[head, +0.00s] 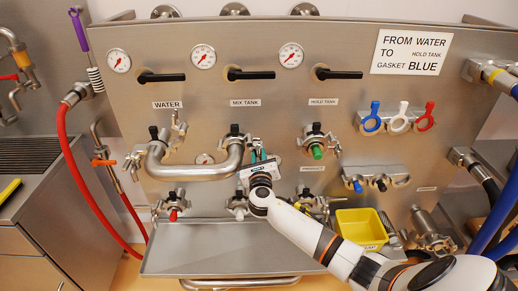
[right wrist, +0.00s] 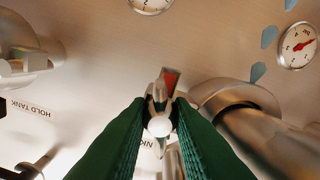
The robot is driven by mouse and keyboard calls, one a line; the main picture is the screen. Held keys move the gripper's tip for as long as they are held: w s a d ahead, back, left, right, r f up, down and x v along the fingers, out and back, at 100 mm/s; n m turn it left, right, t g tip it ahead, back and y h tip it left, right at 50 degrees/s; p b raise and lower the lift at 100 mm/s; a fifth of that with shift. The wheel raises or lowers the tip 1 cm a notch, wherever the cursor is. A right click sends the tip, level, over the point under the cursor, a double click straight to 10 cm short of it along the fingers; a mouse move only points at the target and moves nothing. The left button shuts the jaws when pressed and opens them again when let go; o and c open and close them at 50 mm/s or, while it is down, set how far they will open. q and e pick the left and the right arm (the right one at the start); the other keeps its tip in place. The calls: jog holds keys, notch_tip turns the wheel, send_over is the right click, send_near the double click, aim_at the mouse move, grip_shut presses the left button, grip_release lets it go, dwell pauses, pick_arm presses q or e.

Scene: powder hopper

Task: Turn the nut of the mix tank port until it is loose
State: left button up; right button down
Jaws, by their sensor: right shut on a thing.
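The mix tank port (head: 235,138) is on the steel panel below the MIX TANK label, with the right end of a U-shaped steel pipe (head: 205,172) joined to it. My right gripper (head: 258,156) is at the right side of this port, its green fingers pointing up the panel. In the right wrist view, the green fingers (right wrist: 159,128) are shut on the metal nut (right wrist: 159,125), whose rounded end shows between the tips. The pipe (right wrist: 255,125) is close to the right of the fingers there. The nut's thread is hidden. My left gripper is not in view.
The hold tank port (head: 316,140) is to the right. A yellow bin (head: 362,228) stands below, near my right arm. A steel tray (head: 210,258) runs under the panel.

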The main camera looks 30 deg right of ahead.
jog(key=n+p, duration=0.1)
jog(key=r+n+p, duration=0.1)
jog(key=p, duration=0.1)
jog(key=shift+n, duration=0.4)
jog(key=shift+f+n+p, duration=0.2)
jog(key=shift+n+p, duration=0.25)
jog(key=shift+n, duration=0.15)
jog(key=shift+f, duration=0.15)
jog(key=n+p, duration=0.6)
jog(key=shift+r+p, duration=0.3)
jog(key=shift+w+n, duration=0.1)
jog(key=shift+n, duration=0.5)
jog(key=shift+d+f+n+p, duration=0.1)
jog(key=shift+f+n+p, duration=0.2)
jog(key=shift+n, duration=0.1)
jog(key=shift+r, duration=0.1)
